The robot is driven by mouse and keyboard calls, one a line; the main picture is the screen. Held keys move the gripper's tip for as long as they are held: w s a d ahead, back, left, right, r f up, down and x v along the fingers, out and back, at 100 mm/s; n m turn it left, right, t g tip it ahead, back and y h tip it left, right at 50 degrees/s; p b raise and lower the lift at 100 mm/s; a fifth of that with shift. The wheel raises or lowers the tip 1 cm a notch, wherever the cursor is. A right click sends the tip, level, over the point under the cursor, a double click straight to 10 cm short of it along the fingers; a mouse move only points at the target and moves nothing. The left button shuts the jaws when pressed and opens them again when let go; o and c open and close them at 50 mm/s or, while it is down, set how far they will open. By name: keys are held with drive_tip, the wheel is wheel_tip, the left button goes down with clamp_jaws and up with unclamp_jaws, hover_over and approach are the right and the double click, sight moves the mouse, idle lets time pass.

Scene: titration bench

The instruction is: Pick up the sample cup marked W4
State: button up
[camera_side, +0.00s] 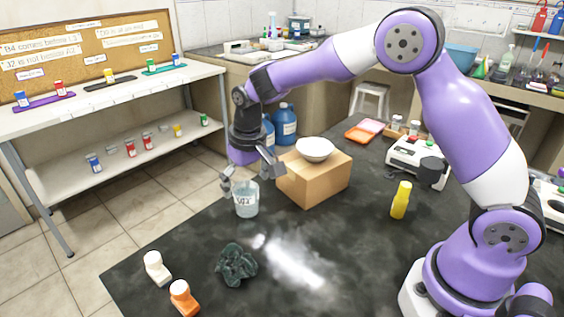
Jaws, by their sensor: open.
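A clear cup (246,204) with a pale liquid and a dark handwritten mark stands upright near the left edge of the black bench. The mark is too small to read with certainty. My gripper (248,183) is open, pointing down at the cup's rim. One finger is at the rim's left and the other is up and to the right. I cannot tell whether either finger touches the cup.
A cardboard box (309,185) with a white bowl (315,149) on top stands close to the cup's right. A dark crumpled cloth (236,264), a white bottle (157,267) and an orange bottle (183,298) are in front. A yellow bottle (401,200) stands farther right.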

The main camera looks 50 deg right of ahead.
drive_tip(key=f, duration=0.4)
drive_tip(key=shift+w+a+f, duration=0.1)
drive_tip(key=shift+w+f, duration=0.15)
drive_tip(key=shift+w, duration=0.05)
drive_tip(key=c, duration=1.3)
